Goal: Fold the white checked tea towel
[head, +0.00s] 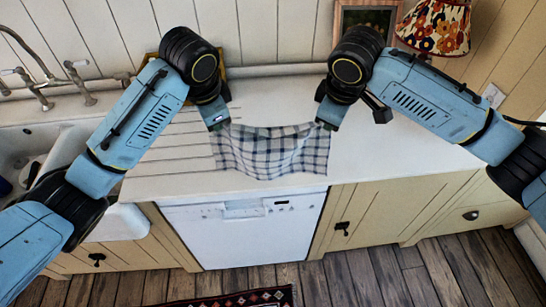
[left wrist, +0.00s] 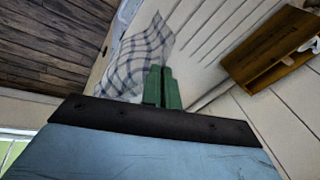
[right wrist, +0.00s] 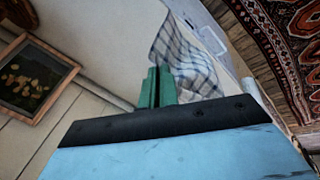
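The white checked tea towel (head: 270,152), with dark blue lines, stretches between my two grippers over the white worktop. Its far edge sags a little between them and its near part hangs down toward the worktop's front edge. My left gripper (head: 218,127) is shut on the towel's far left corner. My right gripper (head: 327,124) is shut on the far right corner. In the left wrist view the green fingers (left wrist: 162,75) are close together with the towel (left wrist: 138,60) beyond them. The right wrist view shows closed fingers (right wrist: 157,75) at the towel (right wrist: 187,58) too.
The worktop (head: 375,145) is clear to the right of the towel. A sink with a tap (head: 45,90) is at the left, beside drainer grooves. A patterned lamp (head: 435,27) and a picture frame (head: 338,22) stand at the back. A white dishwasher (head: 245,230) is below.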

